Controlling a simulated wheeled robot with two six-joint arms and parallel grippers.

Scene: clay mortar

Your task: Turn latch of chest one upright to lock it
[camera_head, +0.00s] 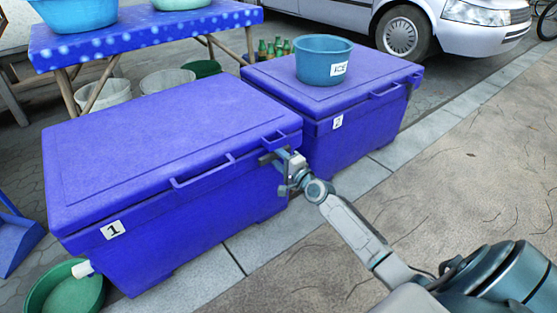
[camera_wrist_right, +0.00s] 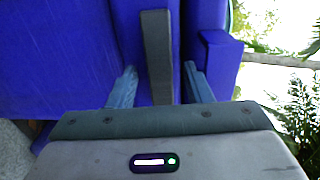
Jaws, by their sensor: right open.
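Chest one is a blue lidded box (camera_head: 150,140) with a "1" label at its front left corner; its lid is down. Its latch, a dark grey bar (camera_head: 268,158), is at the right end of the front, mostly hidden by my right gripper (camera_head: 287,168). In the right wrist view the latch (camera_wrist_right: 157,50) runs up and down the picture between the two fingers of my right gripper (camera_wrist_right: 161,70). The fingers are open, with a gap visible on each side of the bar. My left gripper is not in view.
A second blue chest (camera_head: 350,130), labelled 2, stands close to the right with a blue "ICE" tub (camera_head: 323,65) on it. A green basin (camera_head: 75,295) sits at chest one's front left corner. The pavement (camera_head: 460,180) at right is clear.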

